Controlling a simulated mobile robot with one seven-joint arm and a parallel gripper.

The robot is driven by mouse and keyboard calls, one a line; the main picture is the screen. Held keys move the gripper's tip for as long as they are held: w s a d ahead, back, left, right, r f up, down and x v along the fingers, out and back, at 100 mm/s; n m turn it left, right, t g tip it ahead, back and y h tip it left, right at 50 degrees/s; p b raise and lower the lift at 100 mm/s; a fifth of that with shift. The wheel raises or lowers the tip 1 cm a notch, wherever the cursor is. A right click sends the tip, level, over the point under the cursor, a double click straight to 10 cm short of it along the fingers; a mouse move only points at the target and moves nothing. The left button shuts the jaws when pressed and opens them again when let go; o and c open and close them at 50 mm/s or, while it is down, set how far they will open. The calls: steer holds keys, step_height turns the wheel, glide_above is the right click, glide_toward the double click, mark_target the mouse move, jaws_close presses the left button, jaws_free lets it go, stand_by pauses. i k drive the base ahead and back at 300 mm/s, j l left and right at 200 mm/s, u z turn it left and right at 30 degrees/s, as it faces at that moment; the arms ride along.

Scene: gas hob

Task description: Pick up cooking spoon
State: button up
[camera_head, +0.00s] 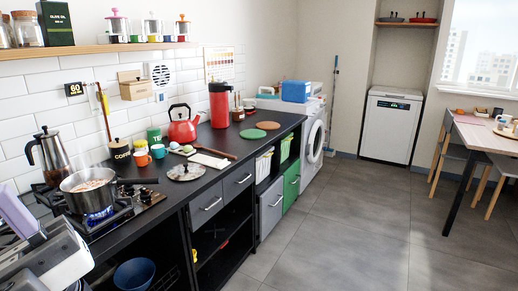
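A long brown wooden utensil (217,153), which looks like the cooking spoon, lies on the black counter beside a white board (209,160). Its bowl end is too small to make out. Another long wooden-handled utensil (104,112) hangs upright on the tiled wall; I cannot tell its kind.
A steel pot (89,190) stands on the hob over a blue flame (99,215). The grey floor (340,220) is clear up to the table (482,136).

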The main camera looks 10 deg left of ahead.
mark_target(196, 146)
steer(key=i+z, duration=0.35)
steer(key=i, duration=0.8)
steer(key=i+l+u, duration=0.15)
steer(key=i+u, duration=0.2)
steer(key=i, duration=0.15)
steer(key=i+l+u, duration=0.25)
steer(key=i+u, duration=0.15)
steer(key=i+l+u, duration=0.2)
steer(key=u, duration=0.25)
steer(key=i+l+u, duration=0.55)
steer(key=l+u, duration=0.3)
steer(key=i+l+u, duration=0.15)
steer(key=l+u, duration=0.25)
steer(key=i+l+u, duration=0.1)
steer(key=l+u, duration=0.25)
steer(key=l, duration=0.3)
